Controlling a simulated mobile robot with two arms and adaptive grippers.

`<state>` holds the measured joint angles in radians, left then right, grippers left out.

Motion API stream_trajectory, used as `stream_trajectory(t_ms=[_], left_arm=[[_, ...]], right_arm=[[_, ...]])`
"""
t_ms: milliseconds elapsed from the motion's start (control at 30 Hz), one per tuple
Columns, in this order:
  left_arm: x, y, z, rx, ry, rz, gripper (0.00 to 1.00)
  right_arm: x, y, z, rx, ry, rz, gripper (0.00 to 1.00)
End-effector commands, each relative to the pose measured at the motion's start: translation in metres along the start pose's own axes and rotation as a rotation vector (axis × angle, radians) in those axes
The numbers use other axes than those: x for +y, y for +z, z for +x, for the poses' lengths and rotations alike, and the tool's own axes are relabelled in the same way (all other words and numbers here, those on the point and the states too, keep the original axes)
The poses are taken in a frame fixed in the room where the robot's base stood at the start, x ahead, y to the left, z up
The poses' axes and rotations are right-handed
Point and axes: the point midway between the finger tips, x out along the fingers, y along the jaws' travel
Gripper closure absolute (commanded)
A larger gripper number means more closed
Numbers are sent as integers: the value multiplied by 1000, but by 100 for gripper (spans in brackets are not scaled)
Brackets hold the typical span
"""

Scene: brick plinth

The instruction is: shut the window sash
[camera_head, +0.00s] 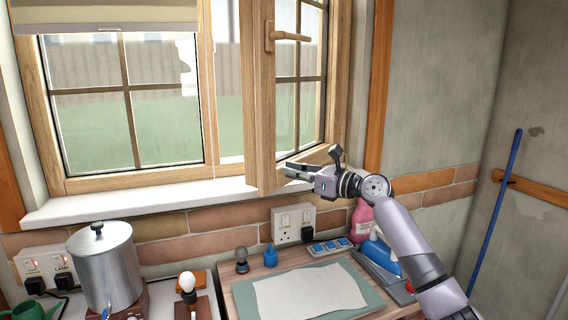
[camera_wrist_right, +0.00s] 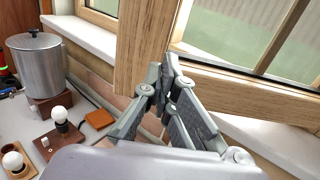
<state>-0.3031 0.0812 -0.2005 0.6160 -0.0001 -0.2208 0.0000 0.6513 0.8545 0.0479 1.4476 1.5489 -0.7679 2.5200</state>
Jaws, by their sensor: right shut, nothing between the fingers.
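The wooden window sash (camera_head: 262,105) stands ajar, its free edge swung into the room over the white sill (camera_head: 150,203). Its wooden handle (camera_head: 290,36) is high on the free stile and points right. My right gripper (camera_head: 289,169) is shut and empty at the sash's lower corner, just right of the stile's foot. In the right wrist view, the closed fingertips (camera_wrist_right: 170,66) are in front of the sash's stile (camera_wrist_right: 146,45) and bottom rail. I cannot tell if they touch the wood. My left gripper is not in view.
A lidded metal pot (camera_head: 107,265) and a lamp bulb (camera_head: 188,284) stand on the counter at left. A blue pole (camera_head: 497,205) leans at right.

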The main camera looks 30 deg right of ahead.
Motion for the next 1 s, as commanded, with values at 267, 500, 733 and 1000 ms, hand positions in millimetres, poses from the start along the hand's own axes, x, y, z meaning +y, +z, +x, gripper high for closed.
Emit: stream_trajectory(t_ms=[267,500,733,1000], left_arm=[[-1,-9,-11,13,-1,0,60],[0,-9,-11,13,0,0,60],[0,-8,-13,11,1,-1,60],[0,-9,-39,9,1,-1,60]], right_arm=[[0,0,28,1,-1,-1,100],[0,-1,30,2,-1,-1,100],[0,0,32,2,0,0,100],[2,6,66,0,3,6,100]])
